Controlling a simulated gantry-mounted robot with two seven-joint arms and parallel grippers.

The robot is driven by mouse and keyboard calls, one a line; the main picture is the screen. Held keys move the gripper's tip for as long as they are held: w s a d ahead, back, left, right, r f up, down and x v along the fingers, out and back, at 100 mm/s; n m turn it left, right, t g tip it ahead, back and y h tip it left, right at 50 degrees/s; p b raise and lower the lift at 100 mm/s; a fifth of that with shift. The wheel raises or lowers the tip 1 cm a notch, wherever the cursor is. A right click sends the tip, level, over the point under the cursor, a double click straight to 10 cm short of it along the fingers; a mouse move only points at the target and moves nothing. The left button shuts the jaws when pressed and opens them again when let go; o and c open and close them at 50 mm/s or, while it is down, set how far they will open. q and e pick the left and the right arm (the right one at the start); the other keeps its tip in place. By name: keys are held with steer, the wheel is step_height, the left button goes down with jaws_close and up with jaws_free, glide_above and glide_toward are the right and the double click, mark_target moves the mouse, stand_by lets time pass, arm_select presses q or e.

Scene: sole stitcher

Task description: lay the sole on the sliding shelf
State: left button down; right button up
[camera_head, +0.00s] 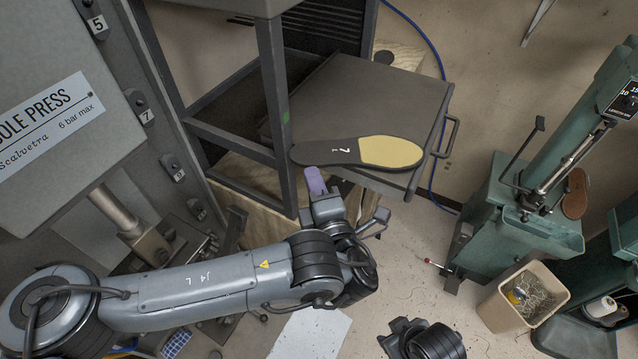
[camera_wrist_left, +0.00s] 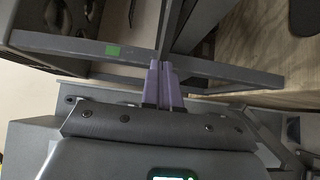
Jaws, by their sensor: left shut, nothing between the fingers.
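My right gripper's fingers do not show.
The dark frame post (camera_head: 275,90) stands left of the shelf, beside my left fingers. The sole press (camera_head: 50,130) fills the left. A green machine (camera_head: 500,235), with a brown sole (camera_head: 575,193) on it, and a bin (camera_head: 522,298) stand right. Floor between is mostly clear.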

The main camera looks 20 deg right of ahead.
mark_target(323, 165)
arm_select(q)
steer(key=shift+w+d, duration=0.15)
steer(key=shift+w, duration=0.1)
steer(key=w+d+b, duration=0.2)
steer(key=b, duration=0.1)
steer(key=shift+w+d+f, duration=0.1)
steer(key=shift+w+d, duration=0.1)
steer(key=shift+d, duration=0.05)
stand_by(0.5)
